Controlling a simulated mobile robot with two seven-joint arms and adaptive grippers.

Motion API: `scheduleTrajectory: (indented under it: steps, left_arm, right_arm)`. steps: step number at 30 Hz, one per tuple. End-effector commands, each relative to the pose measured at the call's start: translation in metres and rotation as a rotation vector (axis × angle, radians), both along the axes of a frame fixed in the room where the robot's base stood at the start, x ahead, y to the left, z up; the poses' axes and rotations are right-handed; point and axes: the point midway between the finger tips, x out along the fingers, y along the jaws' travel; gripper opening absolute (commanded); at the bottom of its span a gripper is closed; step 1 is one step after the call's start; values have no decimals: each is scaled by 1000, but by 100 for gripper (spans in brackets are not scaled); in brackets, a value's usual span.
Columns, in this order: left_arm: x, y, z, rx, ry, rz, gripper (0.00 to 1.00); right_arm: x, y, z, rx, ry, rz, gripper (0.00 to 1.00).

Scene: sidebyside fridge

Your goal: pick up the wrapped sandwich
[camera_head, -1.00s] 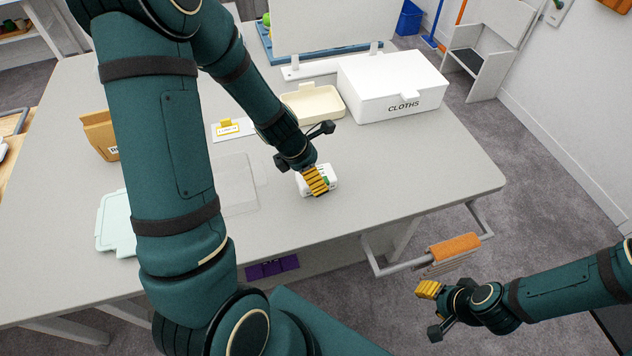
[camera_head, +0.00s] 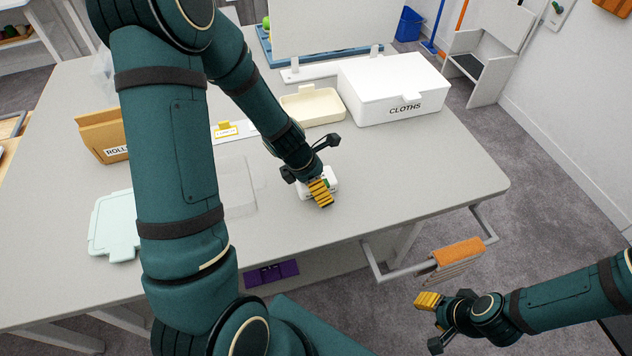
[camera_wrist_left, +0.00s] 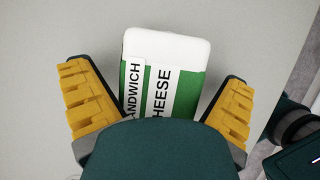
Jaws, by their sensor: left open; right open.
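The wrapped sandwich is a white packet with a green label reading "CHEESE" and "ANDWICH" in the left wrist view (camera_wrist_left: 165,48). It lies on the grey table, and its lower part is hidden by my gripper's body. In the head view the sandwich (camera_head: 332,183) is mostly covered by my left gripper (camera_head: 320,193). My left gripper (camera_wrist_left: 158,105) is open, with a yellow-padded finger on each side of the packet and a visible gap to each. My right gripper (camera_head: 428,302) is open and empty, off the table's front edge at the lower right.
A white box marked "CLOTHS" (camera_head: 392,90) and a cream tray (camera_head: 313,106) stand behind the sandwich. A clear lid (camera_head: 238,190), a mint lid (camera_head: 112,225) and a brown box (camera_head: 103,135) are to the left. The table (camera_head: 430,165) is clear to the right.

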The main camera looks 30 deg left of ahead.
Motion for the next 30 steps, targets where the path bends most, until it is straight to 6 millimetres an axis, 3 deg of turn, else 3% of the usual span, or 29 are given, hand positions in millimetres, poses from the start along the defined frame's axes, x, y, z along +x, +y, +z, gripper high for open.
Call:
scheduleTrajectory:
  steps: [10, 11, 15, 17, 30]
  left_arm:
    - [0, 0, -1, 0, 0, 0, 100]
    - [0, 0, -1, 0, 0, 0, 96]
    - [0, 0, -1, 0, 0, 0, 47]
    - [0, 0, -1, 0, 0, 0, 32]
    - [0, 0, 3, 1, 0, -2, 30]
  right_arm:
    - [0, 0, -1, 0, 0, 0, 47]
    - [0, 0, -1, 0, 0, 0, 47]
    - [0, 0, -1, 0, 0, 0, 47]
    - [0, 0, -1, 0, 0, 0, 47]
    - [0, 0, 3, 0, 0, 0, 47]
